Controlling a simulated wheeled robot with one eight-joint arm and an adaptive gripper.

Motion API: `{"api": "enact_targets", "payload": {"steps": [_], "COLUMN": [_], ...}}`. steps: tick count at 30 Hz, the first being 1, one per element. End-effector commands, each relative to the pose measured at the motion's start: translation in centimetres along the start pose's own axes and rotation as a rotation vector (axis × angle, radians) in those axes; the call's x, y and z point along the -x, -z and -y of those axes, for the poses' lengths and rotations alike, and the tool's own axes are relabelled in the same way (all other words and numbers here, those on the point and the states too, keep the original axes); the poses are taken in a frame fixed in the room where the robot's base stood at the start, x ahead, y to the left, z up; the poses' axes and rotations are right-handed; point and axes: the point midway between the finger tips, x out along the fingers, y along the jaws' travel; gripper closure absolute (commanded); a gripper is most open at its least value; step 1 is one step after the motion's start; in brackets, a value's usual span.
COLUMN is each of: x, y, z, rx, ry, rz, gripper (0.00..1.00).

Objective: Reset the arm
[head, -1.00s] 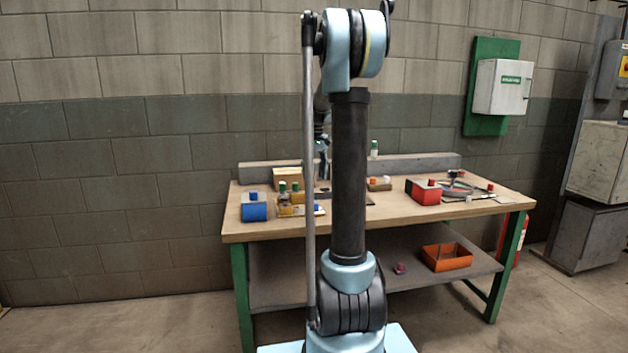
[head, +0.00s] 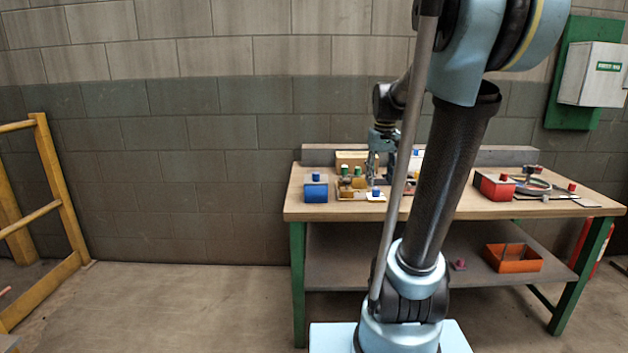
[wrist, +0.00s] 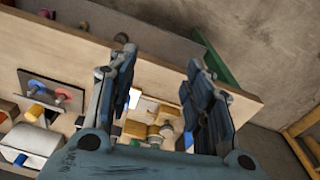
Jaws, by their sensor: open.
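My gripper (wrist: 160,95) is open, with its two fingers apart in the wrist view. No object is held between them. Below the fingers is the wooden workbench (wrist: 75,45) with small parts on it. A blue box with a blue knob (head: 315,190) stands at the bench's left end. Green-capped and yellow parts (head: 350,183) lie just left of my gripper.
A red box (head: 493,186) and a coiled cable (head: 540,186) lie on the bench's right half. An orange bin (head: 512,258) sits on the lower shelf (head: 340,265). A yellow railing (head: 55,190) stands at the left. The floor between railing and bench is clear.

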Motion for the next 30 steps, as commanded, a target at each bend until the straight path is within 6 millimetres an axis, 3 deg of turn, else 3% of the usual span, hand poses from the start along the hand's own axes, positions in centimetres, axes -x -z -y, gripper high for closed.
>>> {"api": "enact_targets", "payload": {"steps": [8, 18, 24, 30], "x": [-2.1, -6.5, -9.8, -12.5], "y": [-7.3, -15.3, -19.4, -22.0], "z": [2.0, 4.0, 4.9, 5.4], "rx": [-0.032, -0.071, -0.094, -0.111], "ry": [-0.004, -0.007, -0.007, -0.006], "rz": [-0.033, -0.074, -0.097, -0.113], "gripper": [0.54, 0.54, 0.54, 0.54]}}
